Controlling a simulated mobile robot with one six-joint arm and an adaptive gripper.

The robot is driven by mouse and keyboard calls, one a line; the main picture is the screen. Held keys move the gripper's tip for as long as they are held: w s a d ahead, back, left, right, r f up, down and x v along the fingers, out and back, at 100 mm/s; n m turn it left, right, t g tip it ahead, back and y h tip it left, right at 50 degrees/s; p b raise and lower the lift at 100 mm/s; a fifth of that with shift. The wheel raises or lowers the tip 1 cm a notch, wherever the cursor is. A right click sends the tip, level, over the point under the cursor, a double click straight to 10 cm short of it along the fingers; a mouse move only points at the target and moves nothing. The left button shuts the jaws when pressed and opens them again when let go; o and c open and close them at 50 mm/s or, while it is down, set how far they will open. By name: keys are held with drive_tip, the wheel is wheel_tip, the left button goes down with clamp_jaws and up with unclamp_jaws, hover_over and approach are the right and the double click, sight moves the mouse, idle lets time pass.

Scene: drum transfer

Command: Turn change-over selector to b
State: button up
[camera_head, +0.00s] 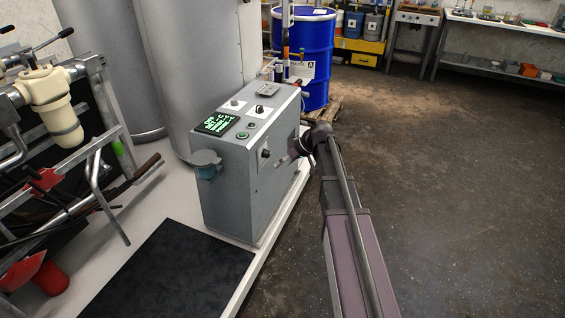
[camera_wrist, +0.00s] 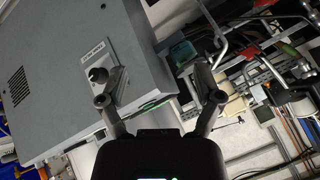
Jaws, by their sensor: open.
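A grey control cabinet (camera_head: 240,170) stands left of my arm. A black rotary knob (camera_head: 265,153) sits on a pale plate on its side face; I take it as the change-over selector. The knob shows in the wrist view (camera_wrist: 98,75), beside a small white label too small to read surely. Its position is unclear. My gripper (camera_head: 289,152) is at that side face, close to the knob. In the wrist view my gripper (camera_wrist: 160,82) is open and empty, its left finger overlapping the plate near the knob. I cannot tell whether they touch.
The cabinet top carries a green-lit display (camera_head: 216,123), another black knob (camera_head: 259,109) and buttons. A blue drum (camera_head: 309,55) stands on a pallet behind. A rack with pipes and a cream filter housing (camera_head: 52,105) is at left. The floor at right is clear.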

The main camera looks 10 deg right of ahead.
drive_tip(key=s+a+r+m+g+h+p, duration=0.1)
drive_tip(key=s+r+p, duration=0.2)
drive_tip(key=s+p, duration=0.1)
drive_tip(key=shift+s+a+h, duration=0.35)
drive_tip(key=shift+s+h, duration=0.05)
drive_tip(key=shift+s, duration=0.45)
drive_tip(key=s+r+m+g+h+p, duration=0.1)
drive_tip(key=s+m+h+p, duration=0.3)
drive_tip(key=s, duration=1.4)
drive_tip(key=shift+a+r+m+g+h+p, duration=0.15)
drive_tip(key=shift+r+m+g+h+p, duration=0.3)
drive_tip(key=shift+h, duration=0.55)
